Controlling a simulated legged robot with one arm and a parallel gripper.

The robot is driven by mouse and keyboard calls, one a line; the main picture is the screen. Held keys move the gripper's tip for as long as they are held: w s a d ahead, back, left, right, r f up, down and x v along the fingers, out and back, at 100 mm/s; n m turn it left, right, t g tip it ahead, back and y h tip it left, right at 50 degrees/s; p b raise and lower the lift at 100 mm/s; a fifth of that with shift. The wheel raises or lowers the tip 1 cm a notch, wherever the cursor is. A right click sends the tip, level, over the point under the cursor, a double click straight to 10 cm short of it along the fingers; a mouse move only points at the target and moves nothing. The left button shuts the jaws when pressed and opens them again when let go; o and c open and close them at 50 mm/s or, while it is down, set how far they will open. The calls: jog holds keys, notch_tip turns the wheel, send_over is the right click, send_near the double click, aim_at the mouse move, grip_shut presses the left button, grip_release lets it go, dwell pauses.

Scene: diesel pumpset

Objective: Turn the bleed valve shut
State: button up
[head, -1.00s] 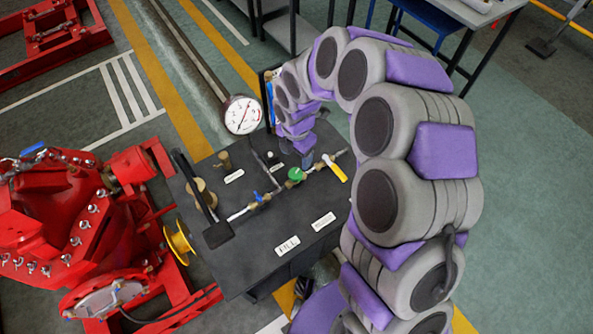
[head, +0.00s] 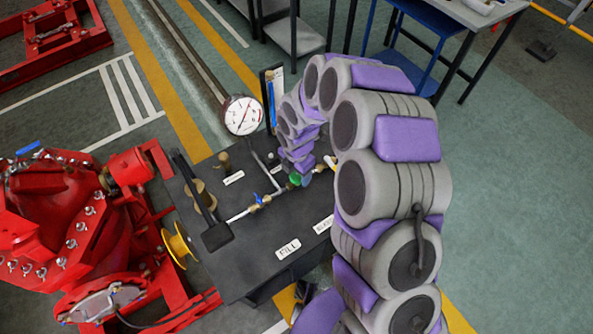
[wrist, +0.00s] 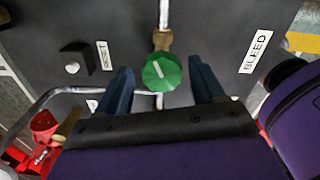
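The green round knob (wrist: 161,72) with a white line on its face sits on a brass pipe fitting on the dark panel. The white BLEED label (wrist: 256,51) is to its right in the wrist view. In the head view the green knob (head: 295,179) is partly covered by my arm. My gripper (wrist: 160,78) is open, with one dark blue finger on each side of the knob. Gaps show between the fingers and the knob. In the head view my gripper's end (head: 306,178) is beside the knob, its fingers hard to make out.
A blue-handled valve (head: 257,197) sits on the same pipe, above the FILL label (head: 288,249). A pressure gauge (head: 243,115) stands at the panel's back edge. Red pump machinery (head: 60,215) fills the left; open floor lies right.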

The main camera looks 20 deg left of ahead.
jog(key=c, duration=0.9)
jog(key=shift+r, duration=0.1)
jog(key=shift+c, duration=0.2)
